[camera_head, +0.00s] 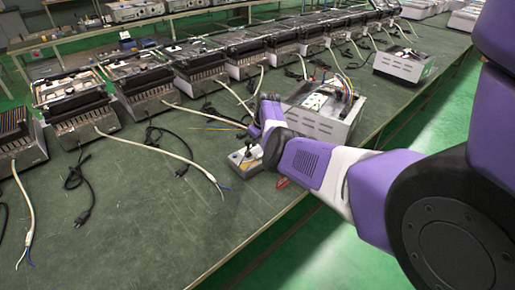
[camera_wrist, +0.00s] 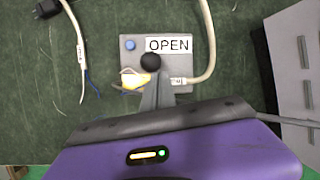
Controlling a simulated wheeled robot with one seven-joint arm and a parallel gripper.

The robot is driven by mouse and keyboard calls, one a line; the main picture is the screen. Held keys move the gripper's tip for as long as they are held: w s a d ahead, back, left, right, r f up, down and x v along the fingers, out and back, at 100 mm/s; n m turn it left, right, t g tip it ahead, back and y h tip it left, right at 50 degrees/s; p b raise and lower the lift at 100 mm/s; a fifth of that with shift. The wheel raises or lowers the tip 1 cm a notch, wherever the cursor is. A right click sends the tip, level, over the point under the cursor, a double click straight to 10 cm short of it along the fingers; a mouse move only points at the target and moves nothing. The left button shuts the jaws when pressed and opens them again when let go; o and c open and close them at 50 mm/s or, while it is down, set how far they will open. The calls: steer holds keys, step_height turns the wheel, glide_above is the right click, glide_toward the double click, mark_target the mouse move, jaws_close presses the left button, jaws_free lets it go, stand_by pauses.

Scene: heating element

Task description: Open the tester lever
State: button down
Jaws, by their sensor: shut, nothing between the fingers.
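The tester is a small grey box (camera_wrist: 182,63) with an "OPEN" label, a blue button (camera_wrist: 130,45) and a lever with a round black knob (camera_wrist: 151,61), in the upper middle of the wrist view. In the head view the tester (camera_head: 246,161) sits near the table's front edge, partly covered by my arm. My gripper (camera_wrist: 158,78) is shut and empty, its fingertips over the tester's lower part, close below the knob in the picture. I cannot tell whether they touch the lever. In the head view the fingers are hard to make out beside the wrist.
A metal control box (camera_head: 318,118) with wires stands just behind my wrist; its side likely shows at the right in the wrist view. A white cable (camera_wrist: 207,40) curves to the tester. Several heating units (camera_head: 77,110) line the green table's back.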

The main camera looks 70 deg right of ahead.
steer(key=shift+w+d+r+b, duration=0.2)
steer(key=shift+w+d+b, duration=0.15)
steer(key=shift+w+b, duration=0.35)
steer(key=shift+s, duration=0.15)
